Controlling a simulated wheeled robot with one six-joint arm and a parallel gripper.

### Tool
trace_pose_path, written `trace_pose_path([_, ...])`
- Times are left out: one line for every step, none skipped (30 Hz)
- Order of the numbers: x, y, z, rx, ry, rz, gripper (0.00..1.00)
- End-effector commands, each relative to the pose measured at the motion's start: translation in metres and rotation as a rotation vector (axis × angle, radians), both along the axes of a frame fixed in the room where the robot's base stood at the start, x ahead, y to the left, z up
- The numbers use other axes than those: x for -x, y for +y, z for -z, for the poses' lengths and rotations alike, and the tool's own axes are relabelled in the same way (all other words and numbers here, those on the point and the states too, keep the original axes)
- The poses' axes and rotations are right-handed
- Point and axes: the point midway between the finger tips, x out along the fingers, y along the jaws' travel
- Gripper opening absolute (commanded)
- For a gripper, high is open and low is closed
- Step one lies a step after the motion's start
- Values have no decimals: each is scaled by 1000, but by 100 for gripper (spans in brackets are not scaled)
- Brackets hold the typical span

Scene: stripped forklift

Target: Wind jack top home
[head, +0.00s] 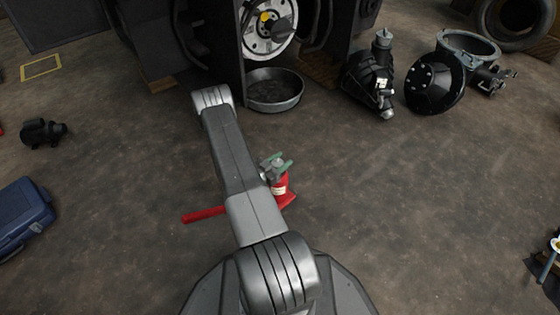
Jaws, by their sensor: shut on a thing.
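A red jack (280,188) stands upright on the floor just right of my arm, near the bottom middle of the head view. It has a pale label on its body. My gripper (277,165), with greenish fingers, is at the top of the jack and shut on the jack top. The fingers cover most of the jack top, so its height and thread cannot be seen. A red bar (203,215) sticks out left of my arm at floor level. My arm hides the part between it and the jack.
A round metal pan (274,91) lies under the forklift's hub (270,28) at the back. Dark machine parts (368,82) and a black round housing (435,84) stand at the back right. A blue case (22,215) is at the left. The floor right of the jack is clear.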

Motion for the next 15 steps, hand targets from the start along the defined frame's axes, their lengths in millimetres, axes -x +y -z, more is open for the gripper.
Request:
trace_pose_path([-3, 1, -4, 0, -12, 43, 20])
trace_pose_path([-2, 0, -4, 1, -13, 71, 20])
trace_pose_path([-1, 0, -4, 1, -12, 110, 20])
trace_pose_path([-1, -1, -4, 1, -13, 139, 20])
trace_pose_path([-1, -1, -4, 1, -11, 167, 20])
trace_pose_path([0, -1, -4, 0, -12, 205, 20])
trace_pose_path([0, -2, -4, 1, -11, 234, 20])
trace_pose_path([1, -2, -4, 1, -11, 262, 20])
trace_pose_path([2, -3, -4, 0, -11, 300, 20])
trace_pose_path([2, -3, -4, 1, -10, 330, 20])
trace_pose_path([3, -3, -3, 0, -11, 359, 20])
trace_pose_path([4, -4, -3, 0, -9, 397, 20])
trace_pose_path([4, -4, -3, 0, -11, 425, 20])
trace_pose_path([5, -4, -3, 1, -8, 453, 20])
trace_pose_path([5, -4, -3, 0, -11, 491, 20])
